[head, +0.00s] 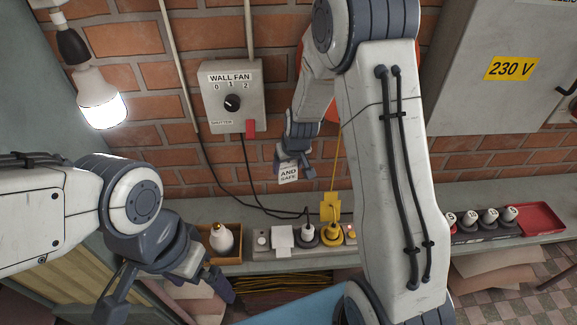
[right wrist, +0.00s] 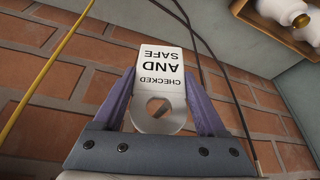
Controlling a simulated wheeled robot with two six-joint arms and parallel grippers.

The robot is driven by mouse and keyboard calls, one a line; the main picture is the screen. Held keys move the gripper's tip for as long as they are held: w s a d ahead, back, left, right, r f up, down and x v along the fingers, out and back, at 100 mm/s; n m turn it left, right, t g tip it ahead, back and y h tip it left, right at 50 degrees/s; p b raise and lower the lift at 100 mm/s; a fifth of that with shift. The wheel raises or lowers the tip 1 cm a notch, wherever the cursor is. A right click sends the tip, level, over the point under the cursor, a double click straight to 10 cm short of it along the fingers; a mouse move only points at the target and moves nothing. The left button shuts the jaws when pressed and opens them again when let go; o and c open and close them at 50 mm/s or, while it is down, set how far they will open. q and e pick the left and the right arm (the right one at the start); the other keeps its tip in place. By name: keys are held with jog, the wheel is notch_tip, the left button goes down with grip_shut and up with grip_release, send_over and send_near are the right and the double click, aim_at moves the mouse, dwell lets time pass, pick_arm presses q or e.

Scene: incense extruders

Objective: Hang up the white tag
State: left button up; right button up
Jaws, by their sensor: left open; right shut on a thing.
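The white tag (head: 289,173) is held in my right gripper (head: 293,158), in front of the brick wall and above the shelf. In the right wrist view the white tag (right wrist: 161,75) sits between the two fingers (right wrist: 160,92), its printed face reading "CHECKED AND SAFE". Its rounded end with a hole is toward the palm. A grey "WALL FAN" switch box (head: 233,97) with a black knob and a red piece at its lower edge is on the wall, up and left of the tag. My left gripper (head: 165,292) is open and empty at the lower left.
A power strip (head: 262,241) with plugs stands on the shelf (head: 290,264), beside a wooden box (head: 207,243) with a white bulb. A yellow cord carries a yellow piece (head: 330,207). A lit bulb (head: 100,100) hangs upper left. A "230 V" cabinet (head: 470,80) and red tray (head: 540,219) are right.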

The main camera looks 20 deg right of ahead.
dwell(0.3)
jog(key=o, duration=1.3)
jog(key=shift+c, duration=0.2)
jog(key=v, duration=1)
jog(key=shift+r+b, duration=0.25)
jog(key=shift+b, duration=0.2)
jog(key=shift+f, duration=0.1)
